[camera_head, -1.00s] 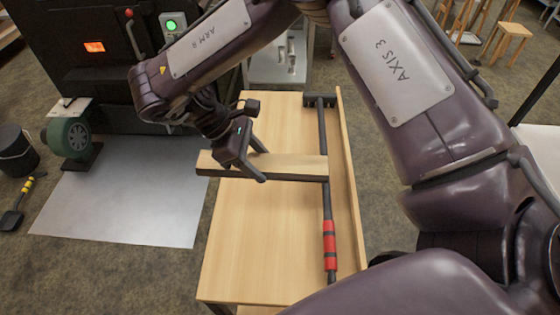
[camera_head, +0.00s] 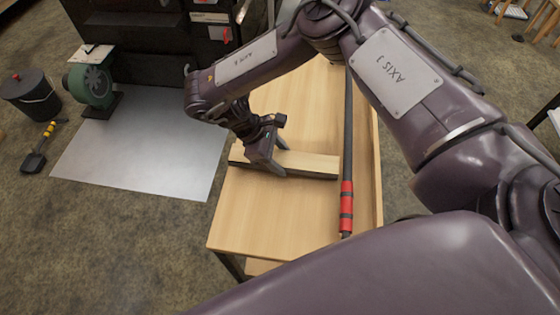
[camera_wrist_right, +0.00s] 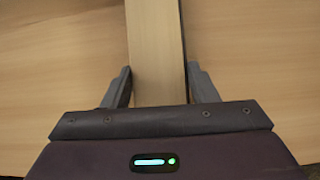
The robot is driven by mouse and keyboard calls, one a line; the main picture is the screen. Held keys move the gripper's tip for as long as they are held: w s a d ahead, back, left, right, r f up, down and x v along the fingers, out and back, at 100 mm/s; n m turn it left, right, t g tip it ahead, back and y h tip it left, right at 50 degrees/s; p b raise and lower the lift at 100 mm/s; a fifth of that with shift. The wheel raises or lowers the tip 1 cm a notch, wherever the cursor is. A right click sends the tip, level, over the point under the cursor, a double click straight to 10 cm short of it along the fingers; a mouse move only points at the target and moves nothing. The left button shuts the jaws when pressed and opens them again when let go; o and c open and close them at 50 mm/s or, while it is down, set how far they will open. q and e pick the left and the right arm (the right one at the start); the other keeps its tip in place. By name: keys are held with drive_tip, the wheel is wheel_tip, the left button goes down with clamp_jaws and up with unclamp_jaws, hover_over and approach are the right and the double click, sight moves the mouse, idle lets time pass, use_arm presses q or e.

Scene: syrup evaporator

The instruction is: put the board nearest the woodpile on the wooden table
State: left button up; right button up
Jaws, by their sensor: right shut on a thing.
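The board (camera_head: 312,163) is a pale, narrow plank with a dark side face. It lies crosswise at the wooden table (camera_head: 270,215), close to or on its top; I cannot tell whether it touches. My right gripper (camera_head: 277,168) is shut on the board left of its middle, with a finger on each side. In the right wrist view the board (camera_wrist_right: 155,40) runs straight away between the fingers of the gripper (camera_wrist_right: 159,78), over pale wood. My left gripper is out of view. No woodpile shows.
A dark long-handled tool with a red grip (camera_head: 346,205) lies along the table's right side, near the board's right end. A metal floor sheet (camera_head: 150,145), a green blower (camera_head: 92,84) and a black bucket (camera_head: 32,97) are left. The table's front part is clear.

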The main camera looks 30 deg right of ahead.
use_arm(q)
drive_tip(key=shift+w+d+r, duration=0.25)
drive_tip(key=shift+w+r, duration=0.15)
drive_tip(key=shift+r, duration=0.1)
use_arm(e)
drive_tip(key=shift+f, duration=0.9)
drive_tip(key=shift+f, duration=0.1)
drive_tip(key=o, duration=1.5)
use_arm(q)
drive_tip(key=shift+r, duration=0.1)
use_arm(e)
drive_tip(key=shift+w+a+r, duration=0.1)
drive_tip(key=shift+w+r, duration=0.05)
drive_tip(key=shift+r, duration=0.2)
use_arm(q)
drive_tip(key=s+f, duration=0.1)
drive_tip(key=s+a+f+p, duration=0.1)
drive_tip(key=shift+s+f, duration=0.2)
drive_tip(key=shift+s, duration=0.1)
use_arm(e)
drive_tip(key=v, duration=1.1)
drive_tip(key=shift+a+r, duration=0.2)
